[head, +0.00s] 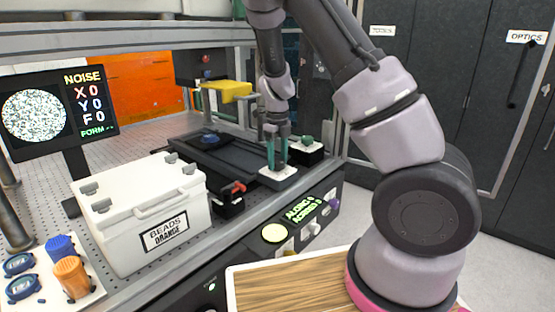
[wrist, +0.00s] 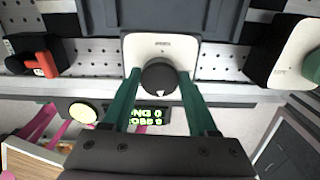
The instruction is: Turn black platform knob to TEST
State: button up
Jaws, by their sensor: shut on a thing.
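The black platform knob (wrist: 160,75) is round and sits on a white plate (wrist: 145,45) with small print I cannot read at its top. A small pale mark shows on the knob's lower edge in the wrist view. My gripper (wrist: 159,78) has its green fingers shut on the knob, one on each side. In the head view my gripper (head: 277,160) points down onto the white plate (head: 280,178), and the knob itself is hidden between the fingers. I cannot make out a TEST label.
A red lever (wrist: 46,64) is left of the plate, and another pale plate with a green knob (head: 307,141) is at right. A lit readout (head: 302,210) is on the front panel. A white bead box (head: 150,215) and a noise screen (head: 60,108) stand left.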

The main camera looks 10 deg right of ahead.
aim_at(278, 161)
dwell(0.6)
jog(key=o, duration=1.4)
jog(key=shift+c, duration=0.2)
notch_tip(278, 161, up, 11)
